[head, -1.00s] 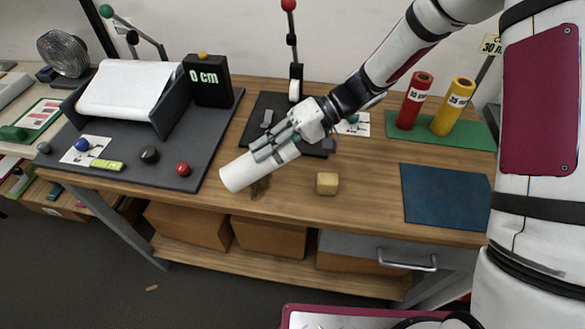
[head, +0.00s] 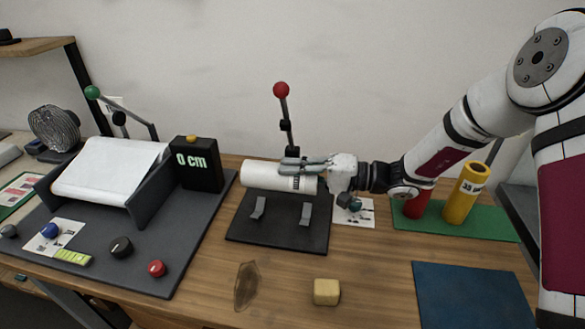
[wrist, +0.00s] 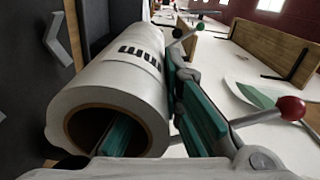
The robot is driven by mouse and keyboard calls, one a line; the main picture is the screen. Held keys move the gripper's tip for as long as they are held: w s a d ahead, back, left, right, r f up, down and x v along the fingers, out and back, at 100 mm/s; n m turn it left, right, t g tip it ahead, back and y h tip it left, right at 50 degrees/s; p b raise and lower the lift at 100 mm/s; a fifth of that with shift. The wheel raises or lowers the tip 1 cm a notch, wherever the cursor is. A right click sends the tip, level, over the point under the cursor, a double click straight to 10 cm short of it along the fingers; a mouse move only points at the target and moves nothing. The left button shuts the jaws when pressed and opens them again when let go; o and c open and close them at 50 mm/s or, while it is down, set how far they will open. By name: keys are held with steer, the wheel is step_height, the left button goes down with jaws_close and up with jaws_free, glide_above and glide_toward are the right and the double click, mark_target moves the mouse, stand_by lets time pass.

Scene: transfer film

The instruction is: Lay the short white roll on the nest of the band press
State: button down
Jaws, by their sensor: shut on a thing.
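The short white roll (head: 262,175) is held level above the band press's black base (head: 275,243), with a dark printed label near its right end. My gripper (head: 290,167) is shut on the roll's right end. In the wrist view, one teal finger of my gripper (wrist: 155,112) is inside the roll's brown core and the other lies along its outside. The nest's two grey angled brackets, the left one (head: 257,208) and the right one (head: 306,214), stand empty below the roll. The red-knobbed lever (head: 282,91) is upright behind it.
A tan block (head: 327,292) and a brown translucent scrap (head: 246,285) lie in front. A picture card (head: 367,217) lies right of the press. Red (head: 416,204) and yellow (head: 467,195) rolls stand on a green mat. The paper dispenser (head: 150,208) is at left.

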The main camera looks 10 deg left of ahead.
steer(key=shift+f+b, duration=1.65)
steer(key=shift+f, duration=2.75)
steer(key=c, duration=1.7)
jaws_free()
steer(key=shift+o, duration=0.2)
